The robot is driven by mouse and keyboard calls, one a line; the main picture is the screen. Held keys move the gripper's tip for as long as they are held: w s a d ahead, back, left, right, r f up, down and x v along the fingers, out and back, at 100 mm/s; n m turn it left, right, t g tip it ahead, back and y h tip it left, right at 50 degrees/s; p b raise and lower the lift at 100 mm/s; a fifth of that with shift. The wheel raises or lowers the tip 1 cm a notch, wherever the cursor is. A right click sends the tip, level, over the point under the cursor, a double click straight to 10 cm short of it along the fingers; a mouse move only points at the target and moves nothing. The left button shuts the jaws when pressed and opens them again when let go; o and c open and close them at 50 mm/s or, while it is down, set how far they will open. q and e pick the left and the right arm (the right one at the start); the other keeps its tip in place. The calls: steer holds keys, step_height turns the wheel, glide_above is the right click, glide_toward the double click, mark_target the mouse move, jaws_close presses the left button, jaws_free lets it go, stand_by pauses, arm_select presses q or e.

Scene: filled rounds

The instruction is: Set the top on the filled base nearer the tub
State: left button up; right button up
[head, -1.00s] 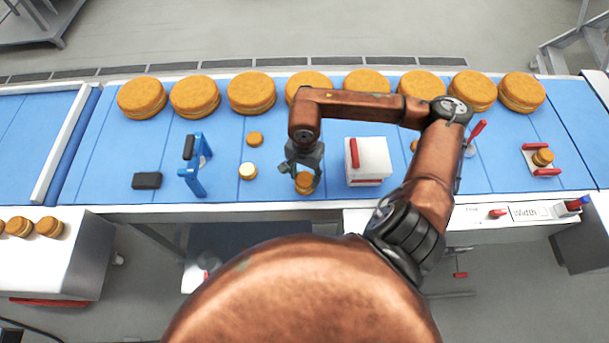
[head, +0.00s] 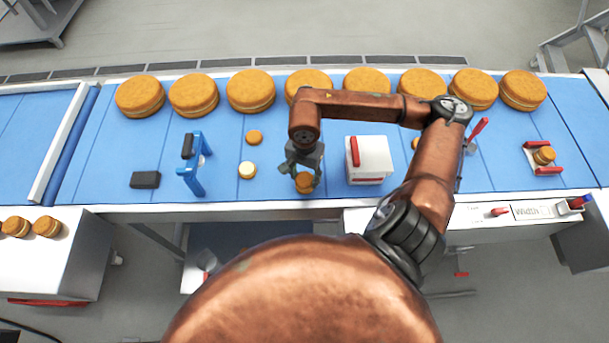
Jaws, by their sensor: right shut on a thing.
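My right gripper (head: 304,175) is shut on a small golden-brown round top (head: 305,182) near the belt's front edge, just left of the white tub (head: 371,160) with a red bar. The fingers partly cover the round. I cannot tell whether a filled base lies under it or whether the two touch. One base with a pale cream filling (head: 247,170) lies uncovered on the blue belt to the left. A plain small brown round (head: 254,137) lies behind it. My left gripper is not in view.
Large brown rounds (head: 250,92) line the back of the belt. A blue stand (head: 193,170) and a black block (head: 145,180) are at left. A small round in a red-sided holder (head: 544,156) is at right. My right arm hides part of the belt.

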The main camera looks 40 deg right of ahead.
steer(key=shift+f, duration=0.25)
steer(key=o, duration=0.8)
steer(key=shift+o, duration=0.8)
steer(key=o, duration=0.4)
steer(key=shift+r+p, duration=1.15)
steer(key=shift+r, duration=2.35)
